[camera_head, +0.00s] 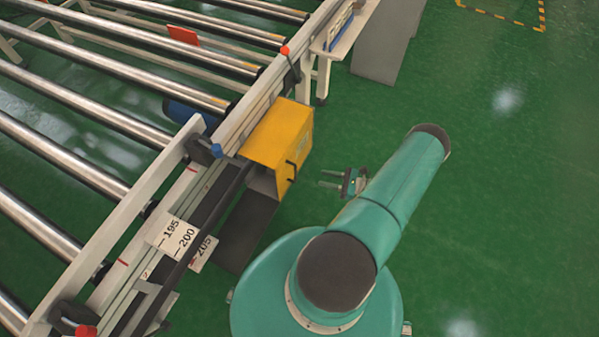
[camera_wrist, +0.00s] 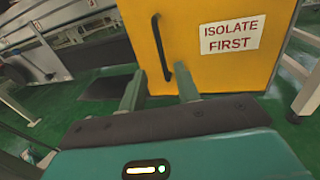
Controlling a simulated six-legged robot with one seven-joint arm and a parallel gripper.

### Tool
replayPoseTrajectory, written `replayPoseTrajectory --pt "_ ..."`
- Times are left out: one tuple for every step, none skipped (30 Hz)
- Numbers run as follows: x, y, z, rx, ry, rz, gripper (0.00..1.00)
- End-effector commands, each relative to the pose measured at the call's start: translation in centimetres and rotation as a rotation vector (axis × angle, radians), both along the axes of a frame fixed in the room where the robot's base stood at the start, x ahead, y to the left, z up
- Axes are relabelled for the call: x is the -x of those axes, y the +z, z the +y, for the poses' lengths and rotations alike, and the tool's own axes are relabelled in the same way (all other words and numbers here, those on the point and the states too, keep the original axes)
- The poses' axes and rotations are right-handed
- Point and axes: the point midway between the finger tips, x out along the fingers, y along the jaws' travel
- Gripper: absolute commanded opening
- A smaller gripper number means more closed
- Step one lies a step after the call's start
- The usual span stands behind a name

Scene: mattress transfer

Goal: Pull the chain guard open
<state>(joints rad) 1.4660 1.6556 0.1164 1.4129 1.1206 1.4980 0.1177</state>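The chain guard (camera_head: 276,140) is a yellow box on the side of the roller conveyor. It looks closed. Its front panel fills the upper middle of the wrist view (camera_wrist: 220,72) and bears an "ISOLATE FIRST" label (camera_wrist: 231,35). A black bar handle (camera_head: 291,171) stands upright on the panel; it also shows in the wrist view (camera_wrist: 160,48). My gripper (camera_head: 324,178) is to the right of the handle, apart from it. In the wrist view my gripper (camera_wrist: 159,82) is open and empty, its two fingers pointing at the panel with the handle between their lines.
The roller conveyor (camera_head: 85,108) runs along the left, with a white scale plate (camera_head: 180,236) on its rail. A white leg (camera_wrist: 310,92) stands right of the guard in the wrist view. A grey cabinet (camera_head: 382,45) is at the back. Green floor (camera_head: 510,190) to the right is clear.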

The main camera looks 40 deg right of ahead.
Motion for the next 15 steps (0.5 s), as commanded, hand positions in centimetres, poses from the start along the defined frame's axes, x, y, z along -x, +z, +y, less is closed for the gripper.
replayPoseTrajectory --pt "-0.9 0.1 0.6 -0.001 0.004 -0.002 0.32" --pt "-1.4 0.1 0.9 -0.001 0.004 -0.002 0.32" --pt "-2.1 0.0 1.3 -0.001 0.004 0.000 0.32" --pt "-2.7 0.1 1.6 -0.001 0.004 0.000 0.32" --pt "-3.2 0.1 1.9 -0.002 0.004 -0.001 0.32" --pt "-3.8 0.1 2.3 -0.001 0.004 0.000 0.32" --pt "-4.3 0.0 2.7 -0.001 0.004 0.001 0.32" --pt "-4.9 0.0 3.0 -0.001 0.004 0.000 0.32" --pt "-5.5 0.0 3.4 -0.001 0.004 -0.001 0.32" --pt "-6.0 0.0 3.7 -0.001 0.004 -0.001 0.32" --pt "-6.5 0.0 4.0 -0.001 0.005 -0.001 0.32" --pt "-7.0 0.0 4.3 -0.001 0.004 0.000 0.32" --pt "-7.4 0.0 4.5 -0.001 0.004 0.000 0.32" --pt "-7.7 0.0 4.7 -0.001 0.004 0.001 0.32" --pt "-8.1 0.0 4.9 0.000 0.003 0.000 0.32"
